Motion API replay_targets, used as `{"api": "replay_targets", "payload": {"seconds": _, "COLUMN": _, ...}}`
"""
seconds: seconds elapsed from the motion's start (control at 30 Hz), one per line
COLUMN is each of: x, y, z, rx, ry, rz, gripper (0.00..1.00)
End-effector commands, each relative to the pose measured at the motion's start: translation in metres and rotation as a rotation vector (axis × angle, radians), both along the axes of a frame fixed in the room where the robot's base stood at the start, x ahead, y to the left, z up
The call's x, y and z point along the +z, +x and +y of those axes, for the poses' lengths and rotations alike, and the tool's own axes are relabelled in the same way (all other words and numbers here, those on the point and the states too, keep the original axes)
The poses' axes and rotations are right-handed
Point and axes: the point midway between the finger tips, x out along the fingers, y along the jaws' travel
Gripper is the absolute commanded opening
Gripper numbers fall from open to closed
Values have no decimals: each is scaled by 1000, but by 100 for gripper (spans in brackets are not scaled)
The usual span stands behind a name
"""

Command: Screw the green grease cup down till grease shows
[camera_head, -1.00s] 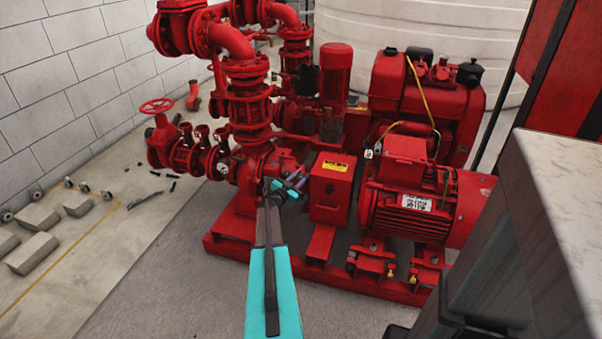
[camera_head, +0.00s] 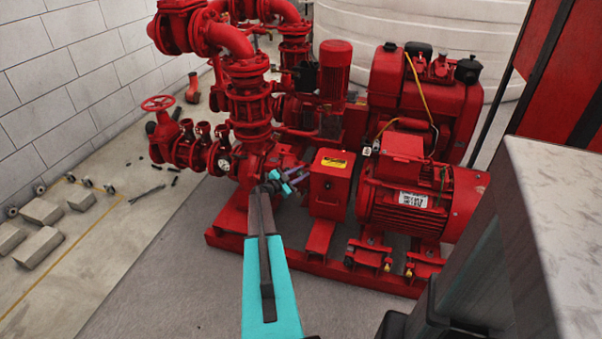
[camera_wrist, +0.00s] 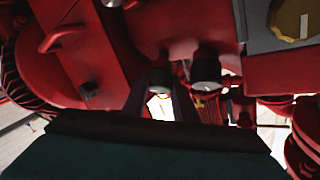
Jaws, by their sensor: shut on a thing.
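My gripper (camera_head: 298,178) is at the pump's shaft end, between the red pump casing (camera_head: 254,160) and the red box with a yellow label (camera_head: 330,182). Its teal parts and thin purplish fingers show small in the head view. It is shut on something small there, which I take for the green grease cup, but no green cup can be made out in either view. In the wrist view the dark fingers reach up from the dark green gripper body, among red pump parts. No grease can be made out.
The red motor (camera_head: 408,200) and engine (camera_head: 420,105) stand to the right on the red base frame (camera_head: 318,262). Valves and pipes (camera_head: 185,148) are on the left. A grey block (camera_head: 40,248) and others lie on the left floor. The floor in front is clear.

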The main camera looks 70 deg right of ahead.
Motion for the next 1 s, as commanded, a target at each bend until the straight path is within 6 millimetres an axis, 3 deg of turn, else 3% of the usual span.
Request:
{"api": "replay_targets", "payload": {"seconds": 0.17, "x": -1, "y": -1, "z": 1, "rx": -1, "ry": 2, "rz": -1, "gripper": 3}}
{"api": "replay_targets", "payload": {"seconds": 0.2, "x": -1, "y": -1, "z": 1, "rx": -1, "ry": 2, "rz": -1, "gripper": 29}}
{"api": "replay_targets", "payload": {"seconds": 0.23, "x": -1, "y": -1, "z": 1, "rx": -1, "ry": 0, "rz": 0, "gripper": 33}}
{"api": "replay_targets", "payload": {"seconds": 0.67, "x": 1, "y": 1, "z": 5, "rx": 1, "ry": 0, "rz": 0, "gripper": 33}}
{"api": "replay_targets", "payload": {"seconds": 1.0, "x": 5, "y": 7, "z": 36, "rx": 2, "ry": 0, "rz": 0, "gripper": 33}}
